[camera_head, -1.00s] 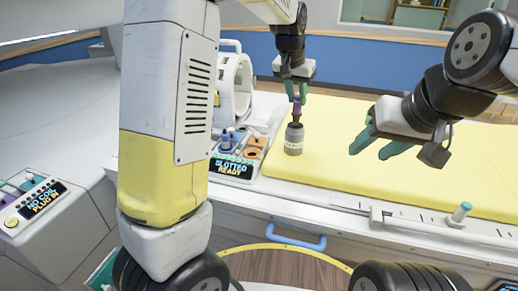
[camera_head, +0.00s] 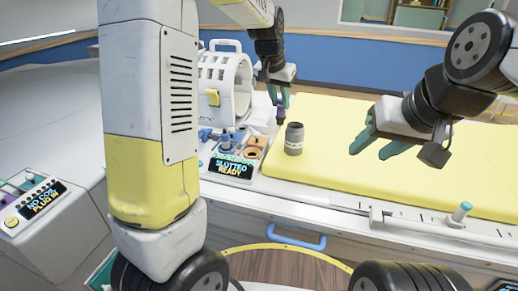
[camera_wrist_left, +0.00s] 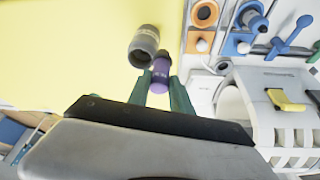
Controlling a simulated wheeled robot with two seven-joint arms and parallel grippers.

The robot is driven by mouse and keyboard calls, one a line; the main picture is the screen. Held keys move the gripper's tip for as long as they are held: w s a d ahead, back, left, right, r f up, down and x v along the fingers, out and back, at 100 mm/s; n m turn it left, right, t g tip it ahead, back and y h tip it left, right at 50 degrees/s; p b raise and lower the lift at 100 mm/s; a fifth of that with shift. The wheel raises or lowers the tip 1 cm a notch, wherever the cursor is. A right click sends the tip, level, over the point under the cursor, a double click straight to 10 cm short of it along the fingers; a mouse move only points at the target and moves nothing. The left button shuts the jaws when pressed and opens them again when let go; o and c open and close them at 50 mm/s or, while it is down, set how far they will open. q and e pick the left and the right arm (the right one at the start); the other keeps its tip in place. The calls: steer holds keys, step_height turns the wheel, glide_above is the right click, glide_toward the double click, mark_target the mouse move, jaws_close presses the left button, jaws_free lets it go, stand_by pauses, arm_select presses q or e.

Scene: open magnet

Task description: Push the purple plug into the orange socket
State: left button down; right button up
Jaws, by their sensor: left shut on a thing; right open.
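The purple plug (camera_head: 281,109) is held upright between the green fingers of my left gripper (camera_head: 279,97), above the left edge of the yellow pad. It also shows in the left wrist view (camera_wrist_left: 160,75), clamped between the fingertips. The orange socket (camera_head: 252,153) is on the white panel, to the left of and below the plug in the head view. In the left wrist view the orange socket (camera_wrist_left: 205,13) is at the top, apart from the plug. My right gripper (camera_head: 368,146) is open and empty over the yellow pad.
A grey cylindrical holder (camera_head: 294,139) stands on the yellow pad (camera_head: 360,180) close to the plug. A blue socket part (camera_head: 226,142) sits beside the orange socket. A white ring-shaped coil (camera_head: 228,80) stands behind.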

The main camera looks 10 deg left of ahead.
arm_select(q)
steer(key=s+a, duration=0.2)
steer(key=a, duration=0.7)
steer(key=shift+a, duration=0.15)
steer(key=shift+s, duration=0.1)
step_height(320, 180, down, 10)
stand_by(1.0)
steer(key=shift+f, duration=1.65)
stand_by(0.5)
steer(key=c, duration=1.1)
jaws_free()
